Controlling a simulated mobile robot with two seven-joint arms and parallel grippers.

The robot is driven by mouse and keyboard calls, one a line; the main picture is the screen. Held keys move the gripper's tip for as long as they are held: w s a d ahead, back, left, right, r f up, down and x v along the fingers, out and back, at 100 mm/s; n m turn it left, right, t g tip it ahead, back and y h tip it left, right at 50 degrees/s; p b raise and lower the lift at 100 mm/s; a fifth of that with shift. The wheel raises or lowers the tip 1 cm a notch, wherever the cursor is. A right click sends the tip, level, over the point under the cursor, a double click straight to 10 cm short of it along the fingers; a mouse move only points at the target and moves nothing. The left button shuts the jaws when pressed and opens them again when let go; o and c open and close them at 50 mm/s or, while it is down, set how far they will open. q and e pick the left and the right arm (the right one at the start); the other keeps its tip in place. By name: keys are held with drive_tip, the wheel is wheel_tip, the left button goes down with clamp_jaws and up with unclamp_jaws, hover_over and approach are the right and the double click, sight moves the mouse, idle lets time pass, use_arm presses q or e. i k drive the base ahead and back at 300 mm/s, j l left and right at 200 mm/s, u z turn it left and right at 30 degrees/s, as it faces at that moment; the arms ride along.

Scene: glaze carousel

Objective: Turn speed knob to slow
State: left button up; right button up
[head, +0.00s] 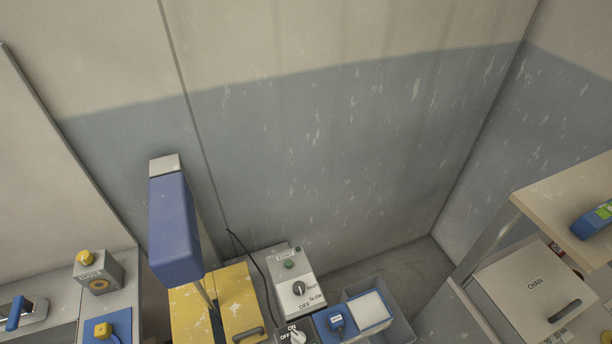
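A light grey control box (283,262) stands at the bottom centre of the head view. A second knob (297,337), pale, with ON and OFF marks, sits on a dark box at the bottom edge, partly cut off. Neither of my grippers is in view.
A tall blue block (174,230) on a post rises left of the box, above a yellow cabinet (186,309). A black cable runs beside the box. A grey bin (396,320) and a blue-and-white unit (369,309) stand right. A wooden shelf (560,200) is far right.

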sight(298, 288)
drive_tip(key=i+l+u, duration=0.15)
drive_tip(key=k, duration=0.4)
drive_tip(key=i, duration=0.45)
drive_tip(key=i+l, duration=0.55)
drive_tip(key=l+z, duration=0.05)
drive_tip(key=l, duration=0.05)
